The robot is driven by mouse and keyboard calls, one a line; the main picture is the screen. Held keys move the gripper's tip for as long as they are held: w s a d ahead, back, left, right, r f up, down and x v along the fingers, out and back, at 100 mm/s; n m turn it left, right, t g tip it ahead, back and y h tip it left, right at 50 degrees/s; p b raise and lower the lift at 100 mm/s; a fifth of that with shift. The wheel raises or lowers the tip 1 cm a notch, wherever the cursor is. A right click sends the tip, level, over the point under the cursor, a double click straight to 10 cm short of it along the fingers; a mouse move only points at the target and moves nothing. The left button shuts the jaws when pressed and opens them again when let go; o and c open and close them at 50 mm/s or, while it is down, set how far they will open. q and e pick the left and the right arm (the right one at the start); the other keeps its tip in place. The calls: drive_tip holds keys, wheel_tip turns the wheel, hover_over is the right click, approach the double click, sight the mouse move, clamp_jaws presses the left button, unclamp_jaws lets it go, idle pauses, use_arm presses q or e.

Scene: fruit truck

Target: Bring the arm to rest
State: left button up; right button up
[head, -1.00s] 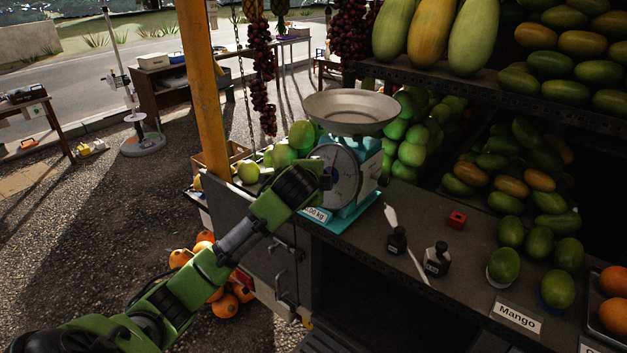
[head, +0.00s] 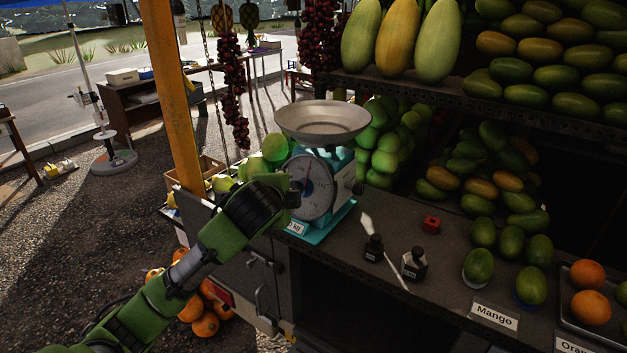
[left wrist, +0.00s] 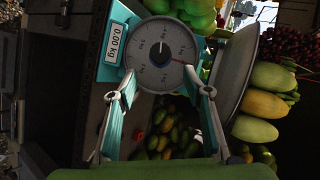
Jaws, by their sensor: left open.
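My left arm comes in from the left in the head view, and its gripper (head: 296,188) is in front of the teal weighing scale (head: 343,178). The fingers are mostly hidden there. In the left wrist view the two fingers of the gripper (left wrist: 163,88) are spread apart with nothing between them. The scale's round dial (left wrist: 160,55) shows beyond them, with a 0.00 kg label beside it. I cannot tell whether a finger touches the scale. The metal pan (head: 322,119) on top of the scale is empty. My right gripper is in neither view.
A yellow post (head: 172,90) stands left of the scale. The counter (head: 345,240) holds two small dark bottles (head: 413,263), a red box (head: 431,224), mangoes (head: 479,265) and a Mango sign (head: 495,314). A shelf (head: 420,90) overhangs it. Orange pumpkins (head: 205,324) lie below my arm.

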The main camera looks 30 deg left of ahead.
use_arm(q)
drive_tip(key=s+d+f+n+g+h, duration=0.1)
drive_tip(key=s+d+f+n+g, duration=0.1)
drive_tip(key=s+d+f, duration=0.5)
drive_tip(key=s+d+f+n+g+h, duration=0.1)
drive_tip(key=s+d+f+h, duration=0.15)
drive_tip(key=f, duration=0.75)
drive_tip(key=s+d+f+n+g+h, duration=0.15)
drive_tip(key=s+d+f+n, duration=0.35)
drive_tip(key=s, duration=0.6)
drive_tip(key=s+d+f+n+g, duration=0.2)
drive_tip(key=s+d+f+g, duration=0.15)
drive_tip(key=s+f, duration=0.55)
drive_tip(key=s+f+g+b, duration=0.15)
drive_tip(key=f+b, duration=0.25)
drive_tip(key=f, duration=1.2)
drive_tip(key=s+f+t+b, duration=0.1)
drive_tip(key=s+f+b, duration=0.25)
drive_tip(key=f, duration=1.25)
drive_tip(key=s+a+f+g+b, duration=0.1)
drive_tip(key=s+f+b, duration=0.2)
drive_tip(key=s+f, duration=0.5)
drive_tip(key=s+a+f+b, duration=0.2)
drive_tip(key=s+f+b, duration=0.2)
drive_tip(key=s+f, duration=0.4)
wheel_tip(320, 180, down, 7)
drive_tip(key=shift+s+r+g, duration=0.15)
drive_tip(key=shift+s+g, duration=0.2)
